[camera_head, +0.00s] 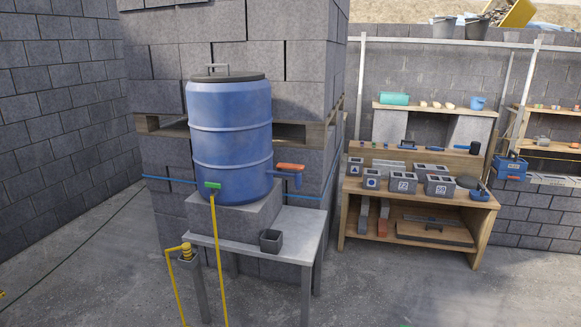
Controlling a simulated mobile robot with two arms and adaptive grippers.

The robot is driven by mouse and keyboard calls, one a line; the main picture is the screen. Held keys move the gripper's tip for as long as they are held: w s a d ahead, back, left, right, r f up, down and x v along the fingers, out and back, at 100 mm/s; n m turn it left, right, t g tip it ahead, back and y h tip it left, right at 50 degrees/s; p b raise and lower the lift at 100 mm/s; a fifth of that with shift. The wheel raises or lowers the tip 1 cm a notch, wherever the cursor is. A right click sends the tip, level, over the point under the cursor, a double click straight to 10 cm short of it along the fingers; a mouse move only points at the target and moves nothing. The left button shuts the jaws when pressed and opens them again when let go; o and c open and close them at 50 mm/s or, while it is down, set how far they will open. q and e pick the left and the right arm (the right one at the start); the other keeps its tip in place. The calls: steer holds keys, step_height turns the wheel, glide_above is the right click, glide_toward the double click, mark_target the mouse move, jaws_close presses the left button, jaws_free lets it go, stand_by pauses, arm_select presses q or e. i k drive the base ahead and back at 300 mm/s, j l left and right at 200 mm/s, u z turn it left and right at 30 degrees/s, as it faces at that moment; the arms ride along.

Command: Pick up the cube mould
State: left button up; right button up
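A small dark grey open-topped box (270,241), which looks like the cube mould, stands upright on the light grey table (300,237) near its right front part. It is in front of the concrete block (237,213) that carries the blue barrel. Several grey block-like pieces with openings on top, some with white labels, stand on the wooden workbench (463,194) at the right; I cannot tell whether any is a mould. Neither of my grippers is in view.
The blue barrel (230,135) has a green tap with a yellow hose (218,262) hanging down. An orange-and-blue handle (289,174) sticks out right of it. The floor (400,290) front right is clear.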

mark_target(272, 241)
steer(key=i+l+z, duration=0.25)
steer(key=i+l, duration=0.15)
steer(key=i+l+z, duration=0.25)
steer(key=i, duration=0.35)
steer(key=i+l+z, duration=0.25)
steer(key=i, duration=0.3)
steer(key=i+z, duration=0.25)
steer(key=i, duration=0.3)
steer(key=i+u, duration=0.45)
steer(key=i+l+u, duration=0.3)
steer(key=i+u, duration=0.2)
steer(key=i+l+u, duration=0.45)
steer(key=k+j, duration=0.1)
